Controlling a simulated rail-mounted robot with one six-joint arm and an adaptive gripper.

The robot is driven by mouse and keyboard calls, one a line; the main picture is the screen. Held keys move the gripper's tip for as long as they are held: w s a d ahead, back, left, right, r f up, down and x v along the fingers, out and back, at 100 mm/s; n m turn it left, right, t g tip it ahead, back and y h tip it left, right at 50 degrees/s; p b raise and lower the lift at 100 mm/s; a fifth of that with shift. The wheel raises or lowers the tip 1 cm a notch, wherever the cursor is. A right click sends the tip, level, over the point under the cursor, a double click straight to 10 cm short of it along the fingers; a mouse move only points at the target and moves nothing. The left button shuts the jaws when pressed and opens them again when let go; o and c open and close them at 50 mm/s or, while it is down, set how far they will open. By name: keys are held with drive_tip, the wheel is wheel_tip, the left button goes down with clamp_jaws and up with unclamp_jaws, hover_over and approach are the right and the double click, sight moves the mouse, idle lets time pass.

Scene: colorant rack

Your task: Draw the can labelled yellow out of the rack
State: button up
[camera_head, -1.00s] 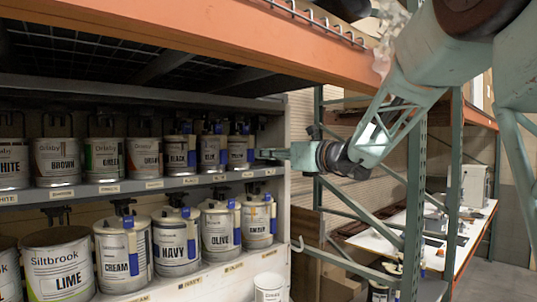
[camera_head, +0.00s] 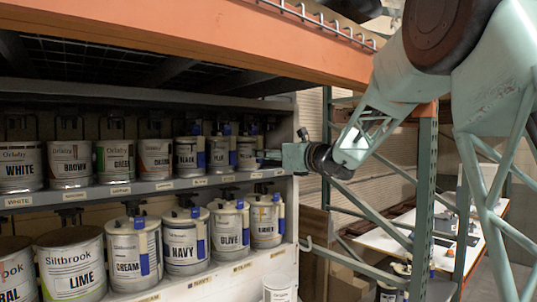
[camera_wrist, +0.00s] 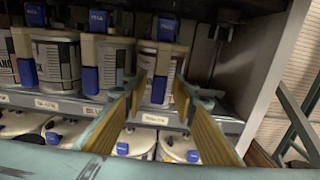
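I cannot read the word yellow on any can in view. Upper-shelf cans include a white-labelled can (camera_head: 20,166), a brown one (camera_head: 70,164), a green one (camera_head: 115,160) and a black one (camera_head: 186,153); some labels are too small to read. My gripper (camera_head: 266,155) is at the right end of the upper shelf, beside the last can (camera_head: 248,153). In the wrist view my gripper (camera_wrist: 158,92) is open, its two fingers spread and empty. That end can, with a blue tab, shows beyond and between the fingers (camera_wrist: 150,62).
The lower shelf holds lime (camera_head: 73,265), cream (camera_head: 133,252), navy (camera_head: 186,240), olive (camera_head: 229,229) and umber (camera_head: 265,222) cans. The rack's side wall (camera_wrist: 262,60) is close to the right of my gripper. An orange beam (camera_head: 200,35) runs above.

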drive_tip(key=shift+x, duration=1.1)
drive_tip(key=shift+c, duration=0.4)
clamp_jaws()
drive_tip(key=shift+r, duration=0.45)
